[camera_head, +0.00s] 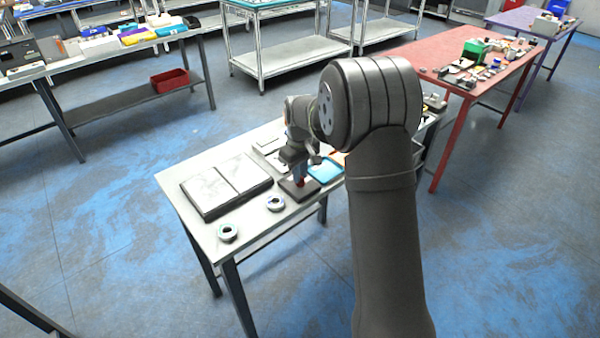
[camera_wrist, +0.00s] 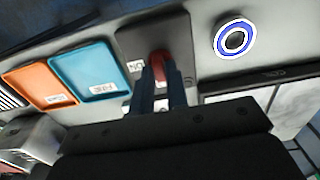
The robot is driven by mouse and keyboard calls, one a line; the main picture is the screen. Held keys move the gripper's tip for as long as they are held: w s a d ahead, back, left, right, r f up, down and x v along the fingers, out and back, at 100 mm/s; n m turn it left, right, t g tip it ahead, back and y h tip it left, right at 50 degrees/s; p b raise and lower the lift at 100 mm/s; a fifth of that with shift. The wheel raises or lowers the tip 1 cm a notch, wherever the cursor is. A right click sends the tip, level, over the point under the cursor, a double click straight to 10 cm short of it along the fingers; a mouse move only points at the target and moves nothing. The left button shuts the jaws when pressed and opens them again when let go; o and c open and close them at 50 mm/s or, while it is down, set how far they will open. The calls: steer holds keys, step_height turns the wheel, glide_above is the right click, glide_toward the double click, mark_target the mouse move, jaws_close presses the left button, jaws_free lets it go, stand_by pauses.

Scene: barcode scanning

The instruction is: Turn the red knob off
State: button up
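The red knob (camera_wrist: 160,62) sits on a dark grey plate (camera_wrist: 135,42) with small white labels, in the wrist view. My gripper (camera_wrist: 167,78) is right at the knob, with its two blue-grey fingers on either side of it. The fingers are close together around the knob, and they hide part of it. Whether they press on it I cannot tell. In the head view the knob (camera_head: 300,182) is a small red patch under my gripper (camera_head: 299,176), on the dark plate (camera_head: 292,194) on the grey table. The knob's setting is not readable.
A blue tray (camera_wrist: 84,70) and an orange tray (camera_wrist: 36,84) lie beside the plate. A tape roll (camera_wrist: 235,38) lies on its other side. In the head view, a white-topped panel (camera_head: 226,184) and another roll (camera_head: 228,233) are on the table (camera_head: 180,178).

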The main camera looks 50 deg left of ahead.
steer(key=o, duration=0.3)
steer(key=shift+r, duration=0.1)
step_height(320, 180, up, 17)
stand_by(0.5)
stand_by(0.5)
step_height(320, 180, down, 17)
steer(key=shift+f, duration=0.15)
stand_by(0.4)
